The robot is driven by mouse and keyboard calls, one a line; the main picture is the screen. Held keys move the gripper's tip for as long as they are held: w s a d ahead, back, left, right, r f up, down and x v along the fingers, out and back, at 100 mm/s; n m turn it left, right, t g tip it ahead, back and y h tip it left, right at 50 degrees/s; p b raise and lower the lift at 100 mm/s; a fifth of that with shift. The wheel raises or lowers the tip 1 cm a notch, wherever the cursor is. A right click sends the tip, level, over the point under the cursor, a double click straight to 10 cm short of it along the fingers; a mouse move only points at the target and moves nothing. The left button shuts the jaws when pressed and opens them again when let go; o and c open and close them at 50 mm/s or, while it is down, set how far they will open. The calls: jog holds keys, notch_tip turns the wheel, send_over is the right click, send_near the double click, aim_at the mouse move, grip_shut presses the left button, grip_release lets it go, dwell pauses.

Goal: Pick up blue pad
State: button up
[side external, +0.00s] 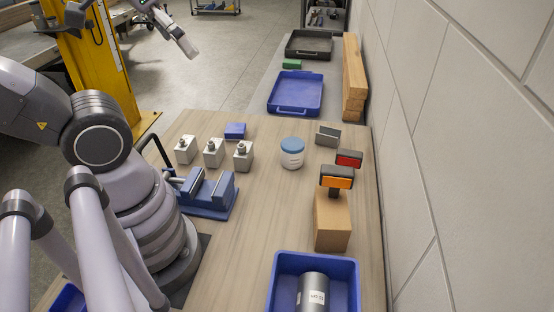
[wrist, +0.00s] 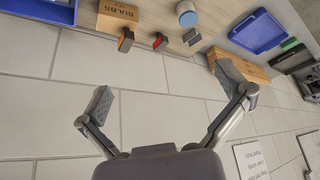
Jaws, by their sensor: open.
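The blue pad (side external: 235,131) is a small flat blue block lying on the wooden table, behind the row of metal blocks. It does not show in the wrist view. My gripper (wrist: 166,86) is open and empty, with its two fingers wide apart in the wrist view and the tiled wall behind them. In the side external view, what looks like one of its fingers (side external: 184,42) shows at the top left, apart from the pad; the rest there is partly cut off by the frame.
Metal blocks (side external: 213,153) and a blue vise (side external: 208,190) stand near the pad. A blue tray (side external: 296,92) lies beyond. The wall bounds the right.

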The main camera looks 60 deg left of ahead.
jog(key=w+a+f+m+g+y, duration=0.1)
jog(key=w+a+g, duration=0.15)
jog(key=w, duration=0.25)
jog(key=w+a+m+g+y, duration=0.1)
jog(key=w+a+g+y, duration=0.15)
jog(key=w, duration=0.25)
jog(key=m+g+y, duration=0.5)
jog(key=m+g, duration=0.1)
send_over(239, 129)
jog(key=w+d, duration=0.3)
jog(key=d, duration=0.7)
notch_tip(239, 129, down, 20)
jog(key=a+f+m+y, duration=0.1)
jog(key=f, duration=0.4)
jog(key=a+f+m+g+y, duration=0.1)
jog(key=a+f, duration=0.1)
jog(key=f, duration=0.4)
jog(key=a+f+m+y, duration=0.1)
jog(key=a+f, duration=0.1)
jog(key=f, duration=0.4)
jog(key=shift+s+a+f+m+g, duration=0.1)
jog(key=shift+s+f+m+g, duration=0.05)
jog(key=shift+s+m+g, duration=0.2)
jog(key=x, duration=0.7)
jog(key=shift+w+a, duration=0.15)
jog(key=shift+a, duration=0.2)
jog(key=c, duration=1.3)
jog(key=shift+o, duration=0.2)
